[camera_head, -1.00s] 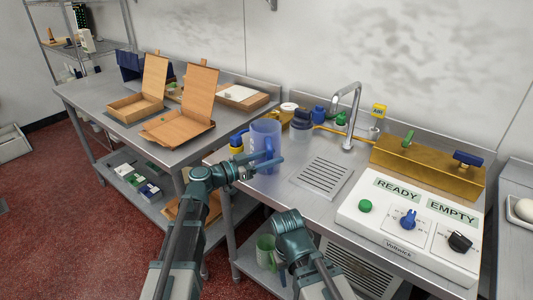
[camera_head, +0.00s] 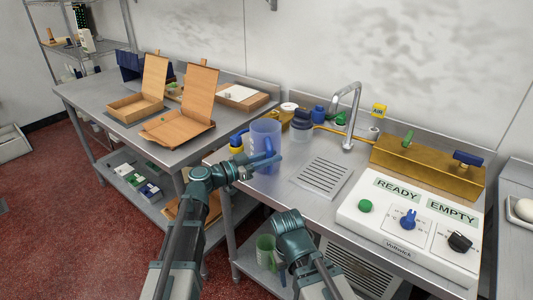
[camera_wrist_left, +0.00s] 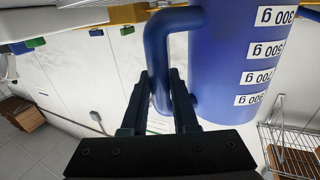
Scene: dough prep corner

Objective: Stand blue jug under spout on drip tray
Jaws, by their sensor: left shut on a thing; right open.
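The blue jug (camera_head: 264,134), see-through and upright, is at the left end of the steel counter. I cannot tell whether its base touches the counter. My left gripper (camera_head: 262,163) is shut on its handle. The wrist view shows the handle (camera_wrist_left: 157,65) between the fingers (camera_wrist_left: 160,100) and the jug's wall (camera_wrist_left: 220,70) with white gram labels. The slotted drip tray (camera_head: 323,176) is right of the jug, bare, under the curved metal spout (camera_head: 350,105). My right gripper (camera_head: 283,262) is low in front of the counter, open; its fingers are hard to make out.
A control box (camera_head: 405,225) with knobs is right of the tray, and a brass-coloured block (camera_head: 425,163) is behind it. Lidded containers (camera_head: 301,124) stand behind the jug. Counter between jug and tray is clear. A green mug (camera_head: 265,248) is on the lower shelf.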

